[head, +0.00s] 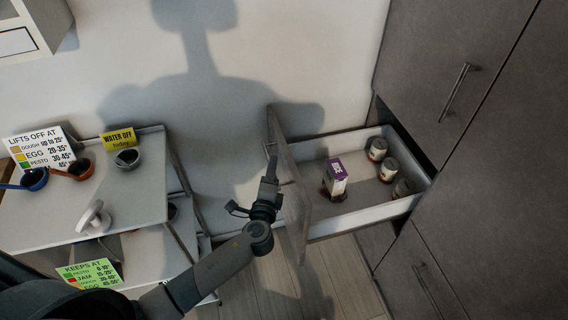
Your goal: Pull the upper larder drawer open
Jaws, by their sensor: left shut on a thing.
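The upper larder drawer (345,216) stands out from the grey larder, well open, with its inside in plain view. Its front panel (302,205) faces left, seen nearly edge-on. My left gripper (271,153) is at the outer side of this front, near its far end. It is shut on the drawer handle, which is thin and mostly hidden by the fingers. Inside the drawer are a purple-and-white carton (335,178) and several small jars (388,169) near the larder side. My right gripper is not in view.
A tall larder door with a bar handle (459,88) rises at right; a lower front with a handle (427,292) is below. At left, a tiered white trolley (130,196) holds cups and signs close to my arm. Wooden floor (345,280) shows below the drawer.

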